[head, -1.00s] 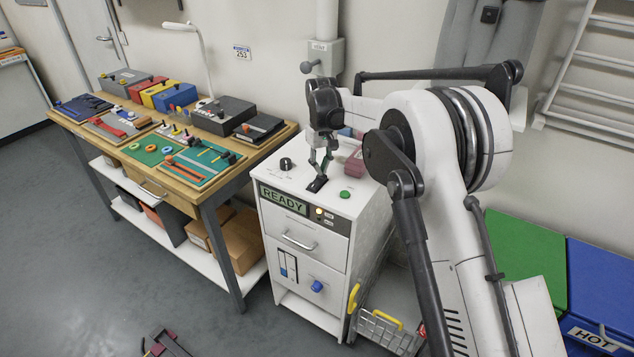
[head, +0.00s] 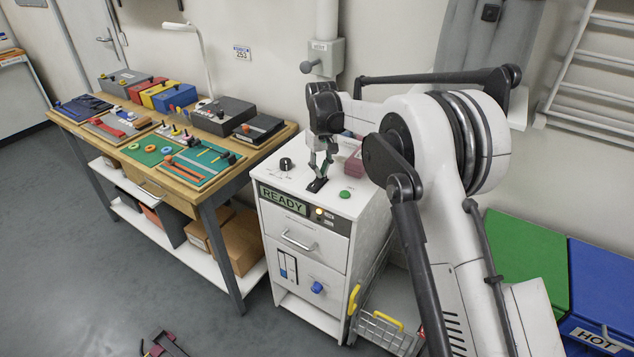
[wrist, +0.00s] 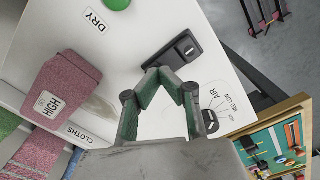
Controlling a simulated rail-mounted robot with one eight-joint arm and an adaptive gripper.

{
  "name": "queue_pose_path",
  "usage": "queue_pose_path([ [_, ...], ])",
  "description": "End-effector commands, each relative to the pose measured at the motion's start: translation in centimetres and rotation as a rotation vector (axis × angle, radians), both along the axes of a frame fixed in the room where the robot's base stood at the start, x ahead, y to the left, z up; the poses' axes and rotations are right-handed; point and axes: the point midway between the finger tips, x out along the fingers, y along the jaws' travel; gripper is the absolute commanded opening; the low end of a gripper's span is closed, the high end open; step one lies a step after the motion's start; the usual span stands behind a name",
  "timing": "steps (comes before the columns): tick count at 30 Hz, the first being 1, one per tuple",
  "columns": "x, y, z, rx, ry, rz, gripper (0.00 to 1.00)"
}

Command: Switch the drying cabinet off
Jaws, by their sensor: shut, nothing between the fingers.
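The drying cabinet is a white unit (head: 300,262) with a green display (head: 283,200) reading READY. A small amber lamp (head: 319,212) glows beside the display. On the top is a black rocker switch (head: 317,185), also in the wrist view (wrist: 188,48). A green button (head: 345,194) lies right of it, and the wrist view shows a DRY label (wrist: 97,21) near that button. My gripper (head: 318,172) points down over the switch, fingers together and empty. In the wrist view its tips (wrist: 160,72) appear at the switch's near end; I cannot tell whether they touch.
A black AIR knob (head: 286,164) stands left of the switch. A pink block (wrist: 63,90) labelled HIGH lies near the CLOTHS label (wrist: 75,132). A wooden workbench (head: 222,178) with several boxes and trays stands left. A wire basket (head: 385,330) is at the cabinet's right.

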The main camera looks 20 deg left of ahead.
Motion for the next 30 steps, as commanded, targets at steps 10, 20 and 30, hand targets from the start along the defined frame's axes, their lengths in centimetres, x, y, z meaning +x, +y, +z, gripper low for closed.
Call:
queue_pose_path([
  [10, 0.0, 0.0, -0.5, 0.0, 0.0, 0.0, 0.0],
  [20, 0.0, 0.0, 0.5, 0.0, 0.0, 0.0, 0.0],
  [30, 0.0, 0.0, 2.9, 0.0, 0.0, 0.0, 0.0],
])
